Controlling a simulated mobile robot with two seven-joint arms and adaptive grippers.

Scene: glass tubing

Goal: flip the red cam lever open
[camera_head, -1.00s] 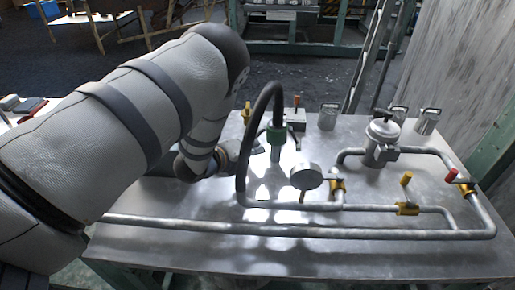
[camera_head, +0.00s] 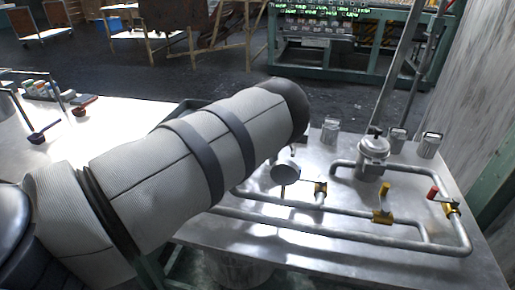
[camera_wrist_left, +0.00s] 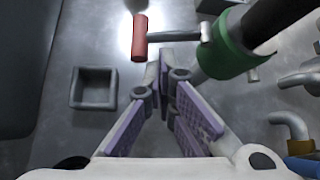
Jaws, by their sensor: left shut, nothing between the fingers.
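The red cam lever (camera_wrist_left: 139,38) shows in the left wrist view, a red grip on a grey bar. The bar runs sideways to the coupling with the green collar (camera_wrist_left: 222,50), where a black hose (camera_wrist_left: 275,22) enters. My left gripper (camera_wrist_left: 164,72) is shut and empty, its purple-padded fingers pointing up the picture, just below the lever bar and left of the collar. I cannot tell whether the tips touch the bar. In the head view my left arm hides the lever, the coupling and the gripper. My right gripper is not in view.
In the head view, pipes with a round gauge (camera_head: 286,173), a yellow valve handle (camera_head: 385,190), a red valve handle (camera_head: 432,193) and a grey canister (camera_head: 373,156) occupy the metal table. Several metal cups stand at its back edge. A square socket (camera_wrist_left: 94,88) lies left of my fingers.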

